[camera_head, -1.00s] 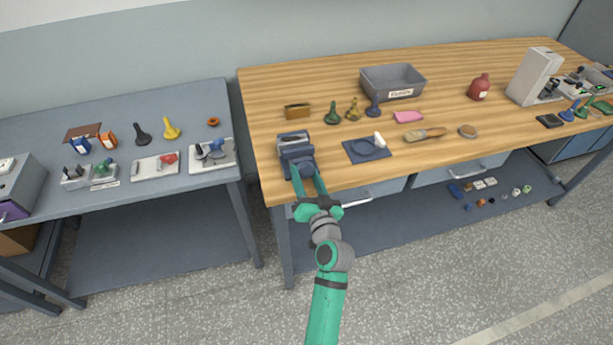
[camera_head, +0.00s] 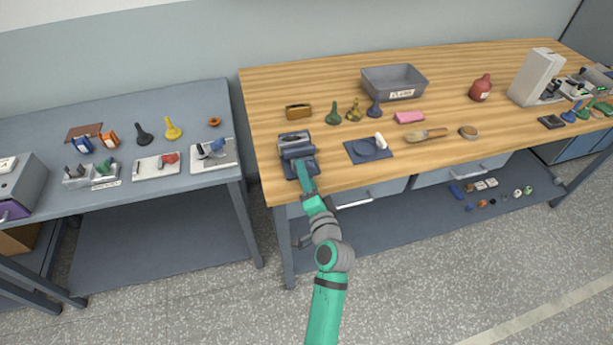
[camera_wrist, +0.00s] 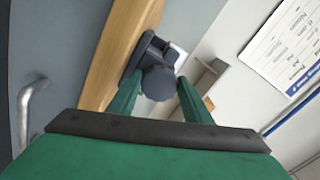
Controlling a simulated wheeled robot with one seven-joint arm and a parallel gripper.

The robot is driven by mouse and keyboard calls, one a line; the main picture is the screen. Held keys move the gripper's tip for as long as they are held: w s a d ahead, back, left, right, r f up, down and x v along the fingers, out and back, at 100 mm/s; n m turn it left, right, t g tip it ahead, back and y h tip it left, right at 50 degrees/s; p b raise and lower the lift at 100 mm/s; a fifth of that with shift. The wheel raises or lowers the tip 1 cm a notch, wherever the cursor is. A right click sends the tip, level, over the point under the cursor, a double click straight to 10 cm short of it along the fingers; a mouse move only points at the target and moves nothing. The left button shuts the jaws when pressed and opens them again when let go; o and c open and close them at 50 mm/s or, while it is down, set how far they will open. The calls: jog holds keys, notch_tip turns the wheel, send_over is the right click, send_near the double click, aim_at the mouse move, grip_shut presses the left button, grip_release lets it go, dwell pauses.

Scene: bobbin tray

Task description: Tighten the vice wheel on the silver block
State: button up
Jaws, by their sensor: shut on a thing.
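The dark blue-grey vice (camera_head: 294,152) stands at the front left corner of the wooden bench, and the silver block shows as a pale patch in its jaws. In the wrist view the vice wheel (camera_wrist: 159,83) is a dark faceted disc with the vice body (camera_wrist: 145,52) behind it. A pale piece (camera_wrist: 179,50) beside the body looks like the silver block. My gripper (camera_head: 304,172) reaches the front of the vice. In the wrist view my gripper (camera_wrist: 160,92) has its green fingers on both sides of the wheel, shut on it.
A dark blue mat (camera_head: 368,150) with a white-handled item lies right of the vice. A brown holder (camera_head: 298,111) stands behind it. A drawer handle (camera_head: 355,204) sticks out below the bench edge. A gap separates the grey bench (camera_head: 110,200) at left.

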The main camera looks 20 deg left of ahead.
dwell(0.5)
jog(key=o, duration=1)
jog(key=shift+o, duration=0.2)
jog(key=shift+d, duration=0.1)
jog(key=v, duration=1)
jog(key=shift+s+d, duration=0.25)
